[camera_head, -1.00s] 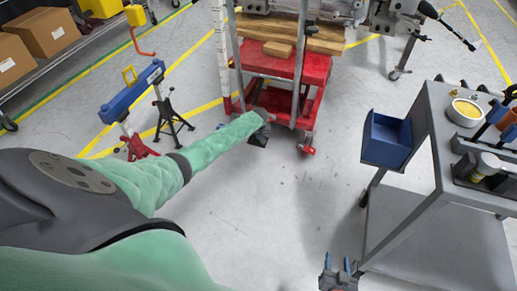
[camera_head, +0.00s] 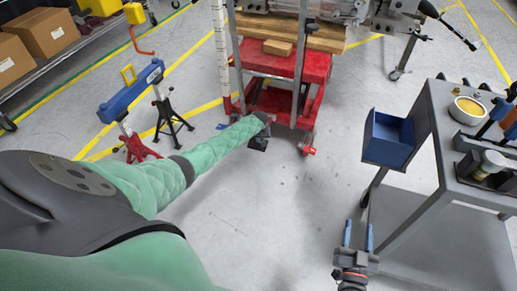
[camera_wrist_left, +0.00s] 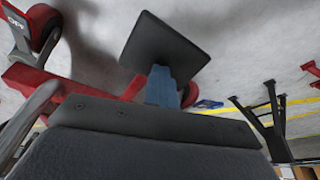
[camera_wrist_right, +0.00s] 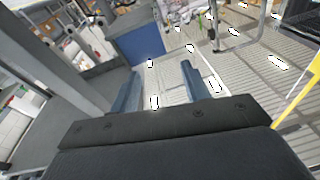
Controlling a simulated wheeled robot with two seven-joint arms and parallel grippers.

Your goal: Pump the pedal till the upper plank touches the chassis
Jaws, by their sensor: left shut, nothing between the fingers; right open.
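The black square pedal (camera_head: 258,143) sits low at the front of the red lift (camera_head: 280,98). In the left wrist view the pedal (camera_wrist_left: 165,42) is just beyond my fingertips. My left gripper (camera_wrist_left: 162,86), with blue fingers, is shut and empty close to the pedal; I cannot tell if it touches. In the head view my left gripper (camera_head: 264,122) is partly hidden by its arm. Wooden planks, the upper plank (camera_head: 322,32) among them, lie on the lift under the grey chassis (camera_head: 335,8). Contact between them cannot be told. My right gripper (camera_head: 358,238) is open and empty beside the cart.
A grey cart (camera_head: 428,160) with a blue bin (camera_head: 386,140) and tools stands at the right. A jack stand (camera_head: 170,115) and a blue beam (camera_head: 132,92) stand left of the lift. Cardboard boxes (camera_head: 45,32) are at far left. The middle floor is clear.

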